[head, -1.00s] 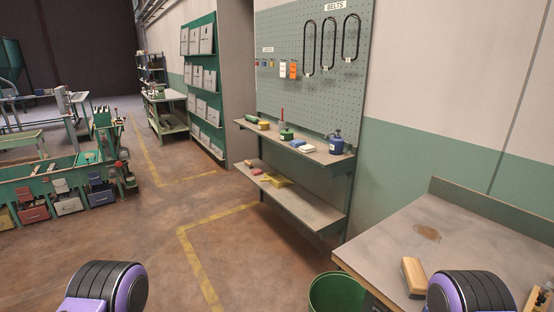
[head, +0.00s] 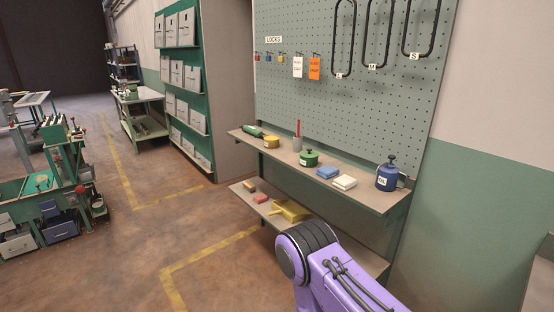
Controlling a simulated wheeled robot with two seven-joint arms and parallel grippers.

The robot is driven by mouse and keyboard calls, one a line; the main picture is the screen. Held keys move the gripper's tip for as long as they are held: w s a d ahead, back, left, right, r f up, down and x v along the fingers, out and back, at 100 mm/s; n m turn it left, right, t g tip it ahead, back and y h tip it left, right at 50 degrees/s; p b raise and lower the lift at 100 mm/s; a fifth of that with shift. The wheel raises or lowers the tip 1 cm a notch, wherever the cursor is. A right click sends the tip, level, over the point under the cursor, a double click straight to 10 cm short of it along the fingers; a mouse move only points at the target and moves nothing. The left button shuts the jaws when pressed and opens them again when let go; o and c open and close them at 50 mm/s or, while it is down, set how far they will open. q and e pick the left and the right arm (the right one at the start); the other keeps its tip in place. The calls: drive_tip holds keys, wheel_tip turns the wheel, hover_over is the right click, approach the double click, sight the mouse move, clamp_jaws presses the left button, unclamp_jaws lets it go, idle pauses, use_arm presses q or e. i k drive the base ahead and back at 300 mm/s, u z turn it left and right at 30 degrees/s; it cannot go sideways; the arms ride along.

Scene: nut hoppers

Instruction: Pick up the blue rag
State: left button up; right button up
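The blue rag (head: 328,172) lies folded on the upper shelf (head: 363,196) below the pegboard. A white folded cloth (head: 344,182) is just to its right, and a green tin (head: 309,158) is to its left. One purple and black link of my arm rises at the lower middle, in front of the lower shelf. No gripper fingers show, so neither gripper is in view.
A blue oil can (head: 388,174) stands at the shelf's right end. A yellow tin (head: 271,142) and grey cup (head: 297,144) stand further left. The lower shelf holds a yellow dustpan (head: 289,211).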

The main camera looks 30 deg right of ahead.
sight(327, 171)
drive_tip(key=z, duration=0.1)
drive_tip(key=i, duration=1.3)
drive_tip(key=z, duration=0.85)
drive_tip(key=i, duration=0.85)
drive_tip(key=z, duration=0.9)
